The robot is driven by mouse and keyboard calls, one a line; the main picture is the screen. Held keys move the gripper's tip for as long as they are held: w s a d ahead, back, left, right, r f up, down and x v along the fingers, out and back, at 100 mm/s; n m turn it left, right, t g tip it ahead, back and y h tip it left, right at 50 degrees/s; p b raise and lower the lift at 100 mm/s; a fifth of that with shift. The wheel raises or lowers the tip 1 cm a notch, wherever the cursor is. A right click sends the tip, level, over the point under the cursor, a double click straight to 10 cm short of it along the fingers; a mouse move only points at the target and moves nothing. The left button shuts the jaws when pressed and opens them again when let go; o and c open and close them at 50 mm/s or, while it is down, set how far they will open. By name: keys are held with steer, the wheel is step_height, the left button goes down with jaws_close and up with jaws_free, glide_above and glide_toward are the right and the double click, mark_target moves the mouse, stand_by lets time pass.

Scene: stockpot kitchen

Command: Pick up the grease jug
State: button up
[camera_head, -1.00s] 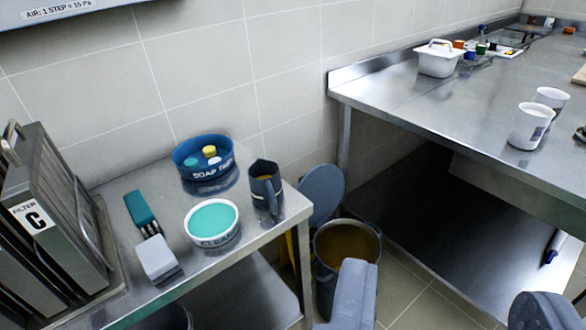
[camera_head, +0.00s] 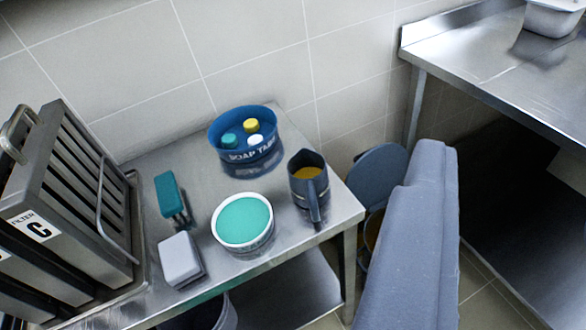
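The grease jug (camera_head: 308,187) is a dark grey jug with a handle and yellow-orange contents. It stands upright near the right end of the steel side table (camera_head: 345,212), its handle toward the front. A grey-blue part of my gripper (camera_head: 408,240) rises from the bottom, right of the jug and nearer the camera. It appears apart from the jug. Only this one part shows, so the gap between the fingers is hidden. I see nothing held.
Left of the jug stand a blue soap tab tub (camera_head: 248,158) and a white bowl with teal contents (camera_head: 243,245). A teal brush (camera_head: 172,195), a white block (camera_head: 180,258) and a filter rack (camera_head: 62,215) are farther left. A round grey lid (camera_head: 380,170) is right of the table.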

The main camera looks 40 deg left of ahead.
steer(key=w+a+f+m+y+p, duration=0.2)
steer(key=w+a+f+m+p, duration=0.35)
steer(key=w+a, duration=0.4)
steer(key=w+a+f+m+y+p, duration=0.2)
steer(key=w+a+f+m+p, duration=0.3)
steer(key=a, duration=0.8)
steer(key=m+h+p, duration=0.9)
steer(key=m+p, duration=0.1)
steer(key=m, duration=0.2)
glide_toward(311, 190)
steer(key=x, duration=0.8)
steer(key=shift+w+a+f+b, duration=0.25)
steer(key=shift+a+f+b, duration=0.1)
steer(key=shift+f, duration=0.1)
steer(key=shift+c, duration=0.4)
jaws_close()
